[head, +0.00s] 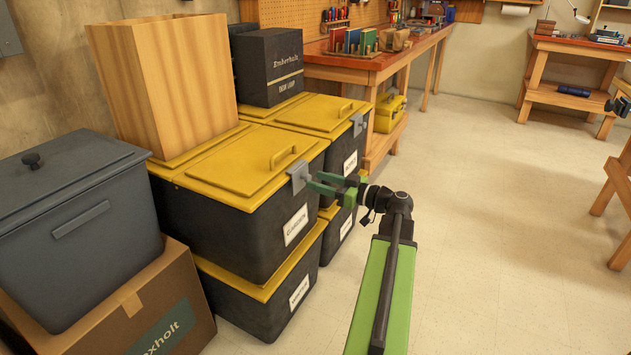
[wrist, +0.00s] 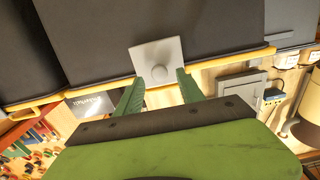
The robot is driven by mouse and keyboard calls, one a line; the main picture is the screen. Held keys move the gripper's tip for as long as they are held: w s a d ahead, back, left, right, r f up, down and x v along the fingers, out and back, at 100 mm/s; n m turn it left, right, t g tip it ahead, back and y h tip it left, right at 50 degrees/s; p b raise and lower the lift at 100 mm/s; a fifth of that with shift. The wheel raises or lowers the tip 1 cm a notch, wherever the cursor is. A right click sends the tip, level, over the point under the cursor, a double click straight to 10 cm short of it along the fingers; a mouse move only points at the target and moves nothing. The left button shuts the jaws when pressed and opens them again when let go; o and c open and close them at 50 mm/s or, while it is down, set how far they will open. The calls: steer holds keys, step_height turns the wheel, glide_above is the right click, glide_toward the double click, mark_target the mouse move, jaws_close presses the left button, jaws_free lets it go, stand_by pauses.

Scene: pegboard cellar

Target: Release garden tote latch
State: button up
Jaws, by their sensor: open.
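The front upper tote (head: 235,228) is black with a yellow lid (head: 225,178) and a white label (head: 296,225), whose small text I cannot read surely. A grey latch (head: 298,178) hangs over the lid's edge on the side facing my arm. My gripper (head: 314,182) is open right in front of this latch. In the wrist view the latch (wrist: 157,58) is a grey plate with a round knob, and my green fingers (wrist: 160,82) stand on either side of its lower part. I cannot tell whether they touch it. The latch appears to lie against the tote.
A wooden box (head: 165,85) stands on the lid. Another yellow-lidded tote (head: 345,150) with a latch is behind, bearing a dark box (head: 270,68). A grey bin (head: 75,220) sits on a cardboard box (head: 150,310) at left. The floor (head: 500,220) to the right is clear.

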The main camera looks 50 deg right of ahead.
steer(key=shift+x, duration=0.85)
jaws_close()
stand_by(0.8)
